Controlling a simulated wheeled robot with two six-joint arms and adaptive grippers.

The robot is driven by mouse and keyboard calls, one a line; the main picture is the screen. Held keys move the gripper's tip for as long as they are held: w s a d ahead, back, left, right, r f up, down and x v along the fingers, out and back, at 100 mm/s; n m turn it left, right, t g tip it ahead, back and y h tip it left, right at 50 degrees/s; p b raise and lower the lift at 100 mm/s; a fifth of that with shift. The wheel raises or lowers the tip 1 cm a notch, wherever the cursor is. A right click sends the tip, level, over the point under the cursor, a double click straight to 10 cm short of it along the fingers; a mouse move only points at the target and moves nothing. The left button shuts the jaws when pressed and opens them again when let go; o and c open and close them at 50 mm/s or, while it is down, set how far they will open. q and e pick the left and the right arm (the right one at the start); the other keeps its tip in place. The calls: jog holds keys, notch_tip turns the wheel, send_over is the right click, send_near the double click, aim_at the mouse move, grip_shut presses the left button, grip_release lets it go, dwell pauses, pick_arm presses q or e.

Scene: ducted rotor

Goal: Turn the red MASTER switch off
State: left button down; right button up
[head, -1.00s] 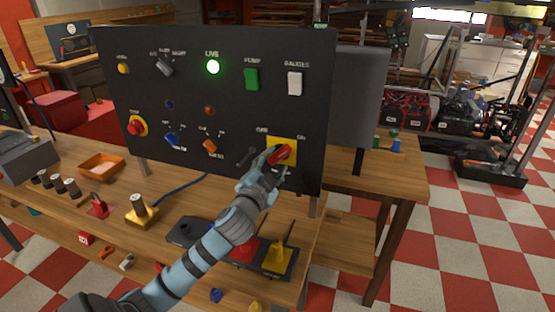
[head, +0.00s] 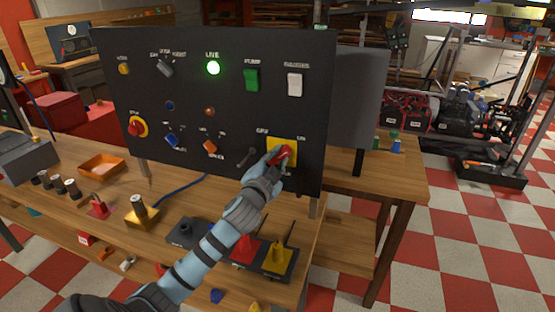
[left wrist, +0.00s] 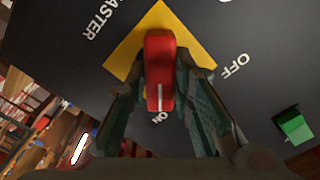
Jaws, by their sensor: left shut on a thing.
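The red MASTER switch (head: 285,154) is a bar handle on a yellow square at the lower right of the black panel (head: 230,110). It also shows in the left wrist view (left wrist: 160,65), where the white line on its end points at the ON label. The OFF label is off to the side. My left gripper (head: 279,158) is shut on the red handle, with one finger on each side in the left wrist view (left wrist: 162,85). The fingers hide part of the yellow plate. The green LIVE lamp (head: 213,68) is lit. My right gripper is out of view.
A dark toggle (head: 247,156) sits just left of my gripper. The green PUMP switch (head: 252,79) and a white rocker (head: 295,84) are above it. Red and yellow pieces (head: 278,254) with upright stems stand on the wooden bench (head: 320,205) below.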

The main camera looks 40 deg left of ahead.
pick_arm(q)
jog(key=n, duration=0.3)
jog(key=shift+n, duration=0.4)
jog(key=n, duration=0.4)
jog(key=shift+n+b, duration=0.3)
jog(key=n, duration=0.4)
jog(key=shift+f+b, duration=0.1)
jog(key=shift+b, duration=0.3)
jog(key=n+b, duration=0.1)
jog(key=n, duration=0.4)
jog(key=shift+n, duration=0.3)
jog(key=c, duration=1.4)
grip_release()
